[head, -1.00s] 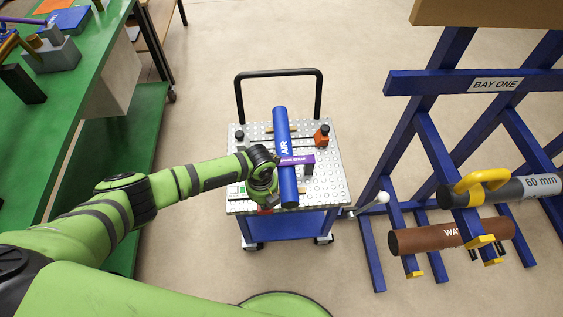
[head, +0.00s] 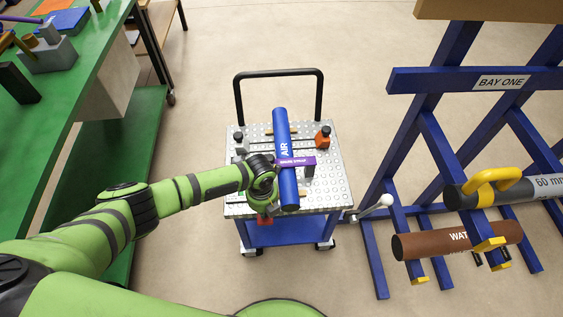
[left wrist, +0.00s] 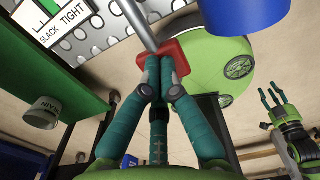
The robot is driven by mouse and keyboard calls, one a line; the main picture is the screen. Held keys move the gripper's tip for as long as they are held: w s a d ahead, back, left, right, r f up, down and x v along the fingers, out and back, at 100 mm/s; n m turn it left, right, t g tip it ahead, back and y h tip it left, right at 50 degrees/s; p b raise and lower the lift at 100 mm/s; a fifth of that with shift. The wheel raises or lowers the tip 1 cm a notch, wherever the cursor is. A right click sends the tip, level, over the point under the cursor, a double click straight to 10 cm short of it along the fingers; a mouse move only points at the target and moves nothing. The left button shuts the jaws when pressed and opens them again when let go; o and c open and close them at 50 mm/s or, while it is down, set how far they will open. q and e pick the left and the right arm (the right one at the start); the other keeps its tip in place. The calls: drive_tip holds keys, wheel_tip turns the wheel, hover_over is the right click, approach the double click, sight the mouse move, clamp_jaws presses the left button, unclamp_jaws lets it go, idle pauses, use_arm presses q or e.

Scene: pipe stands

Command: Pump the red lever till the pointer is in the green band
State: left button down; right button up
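The red lever (head: 265,220) is at the front edge of the cart, low beside the blue AIR pipe (head: 282,140). In the left wrist view its red grip (left wrist: 178,50) sits at the end of a grey rod. My left gripper (left wrist: 158,72) has its teal fingers together on the red grip. In the head view the left gripper (head: 262,200) is partly hidden by its own wrist. A gauge plate marked SLACK TIGHT (left wrist: 66,28) shows in part, with some green at the top edge; I cannot make out the pointer's position. My right gripper (left wrist: 272,108) has its fingers spread, apart from everything.
The cart (head: 335,180) carries the AIR pipe under a purple strap (head: 297,161). The blue BAY ONE rack (head: 450,82) stands at the right with a brown pipe (head: 435,243) and a grey pipe (head: 535,188). A green bench (head: 75,85) stands at the left. Open floor lies between.

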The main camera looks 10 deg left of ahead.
use_arm(q)
wheel_tip(320, 180, up, 7)
drive_tip(key=p, duration=0.6)
drive_tip(key=shift+p, duration=0.3)
idle(0.5)
wheel_tip(320, 180, up, 5)
drive_tip(key=p, duration=0.4)
drive_tip(key=shift+p, duration=0.3)
